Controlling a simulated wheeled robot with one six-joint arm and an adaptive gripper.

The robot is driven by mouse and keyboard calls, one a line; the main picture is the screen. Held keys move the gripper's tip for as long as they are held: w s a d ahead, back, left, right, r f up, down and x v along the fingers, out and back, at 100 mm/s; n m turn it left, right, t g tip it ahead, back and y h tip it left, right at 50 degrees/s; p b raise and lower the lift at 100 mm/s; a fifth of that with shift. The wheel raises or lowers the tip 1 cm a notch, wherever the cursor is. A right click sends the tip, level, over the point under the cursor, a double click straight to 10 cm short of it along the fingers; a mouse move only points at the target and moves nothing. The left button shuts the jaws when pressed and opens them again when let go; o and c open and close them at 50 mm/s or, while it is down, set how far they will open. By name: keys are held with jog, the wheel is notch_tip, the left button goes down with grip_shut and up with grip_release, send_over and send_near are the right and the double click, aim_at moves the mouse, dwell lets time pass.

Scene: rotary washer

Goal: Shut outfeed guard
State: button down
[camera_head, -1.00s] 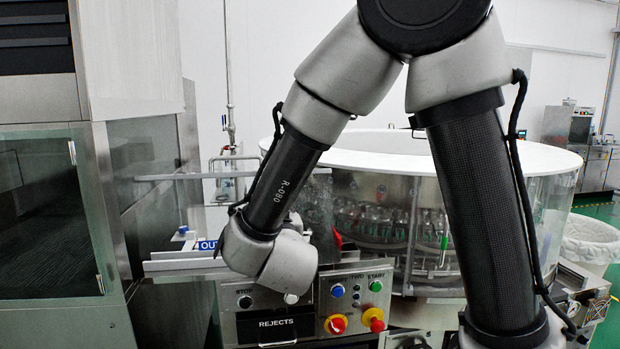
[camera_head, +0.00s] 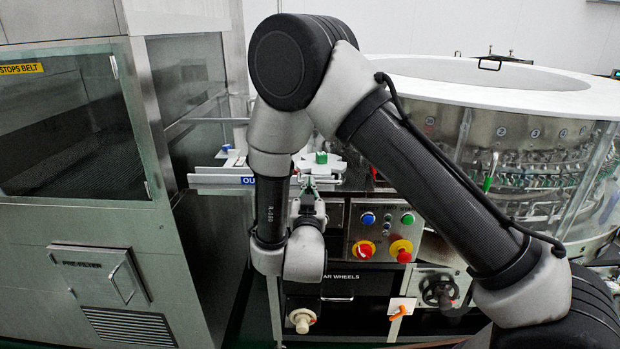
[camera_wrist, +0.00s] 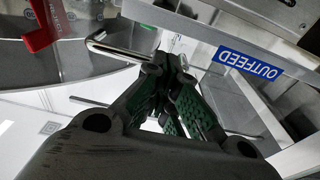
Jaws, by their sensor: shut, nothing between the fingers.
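My gripper (camera_head: 308,184) is shut and empty at the outfeed, above the front control panels. In the wrist view its closed dark fingers with green pads (camera_wrist: 172,66) come together beside a bent metal rod (camera_wrist: 118,52) that looks like a handle. I cannot tell whether they touch it. The blue OUTFEED label (camera_wrist: 248,62) is on a pale rail to the right of the fingers. In the head view the same label (camera_head: 248,180) is partly hidden by my arm. The guard panel itself and its angle are hard to make out.
The round washer (camera_head: 490,120) with its white rim stands at right. A control panel with red stop buttons (camera_head: 364,250) lies right of my forearm. A glazed steel cabinet (camera_head: 75,130) stands at left. A red part (camera_wrist: 40,28) shows at the wrist view's upper left.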

jog(key=shift+w+f, duration=0.3)
jog(key=shift+f, duration=0.6)
